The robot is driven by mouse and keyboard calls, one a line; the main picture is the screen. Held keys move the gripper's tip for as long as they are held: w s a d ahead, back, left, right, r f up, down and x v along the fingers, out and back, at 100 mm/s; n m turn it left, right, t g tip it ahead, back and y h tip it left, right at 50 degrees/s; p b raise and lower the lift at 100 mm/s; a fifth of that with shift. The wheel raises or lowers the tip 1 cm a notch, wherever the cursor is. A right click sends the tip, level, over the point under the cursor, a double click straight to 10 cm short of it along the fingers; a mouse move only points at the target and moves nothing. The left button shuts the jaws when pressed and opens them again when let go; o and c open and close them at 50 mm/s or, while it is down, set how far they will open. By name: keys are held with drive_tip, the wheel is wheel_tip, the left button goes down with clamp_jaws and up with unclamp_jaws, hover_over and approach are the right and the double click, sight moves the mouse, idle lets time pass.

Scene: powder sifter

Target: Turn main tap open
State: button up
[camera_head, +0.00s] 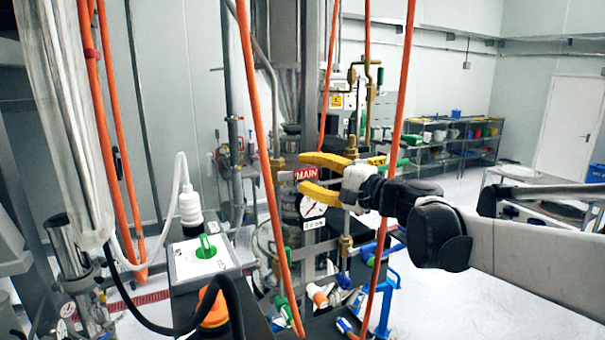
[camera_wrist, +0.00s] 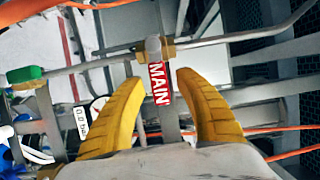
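The red MAIN tag (camera_head: 305,174) shows just between the tips of my gripper (camera_head: 304,173), in front of the pipework. In the wrist view the MAIN tag (camera_wrist: 160,83) hangs below a grey-and-brass valve fitting (camera_wrist: 153,47) on a metal pipe. A rod with a green end (camera_wrist: 25,75) reaches left from near this fitting; I cannot tell for sure whether it is the main tap's handle. My gripper (camera_wrist: 160,77) has its yellow fingers spread on either side of the tag, with nothing held. The fitting lies just beyond the fingertips, and no contact is clear.
A round gauge (camera_head: 313,208) sits just below my fingers. Orange hoses (camera_head: 262,140) hang in front of the pipework. A white box with a green knob (camera_head: 206,250) stands at lower left. Shelves (camera_head: 455,140) line the far wall, with open floor before them.

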clamp_jaws()
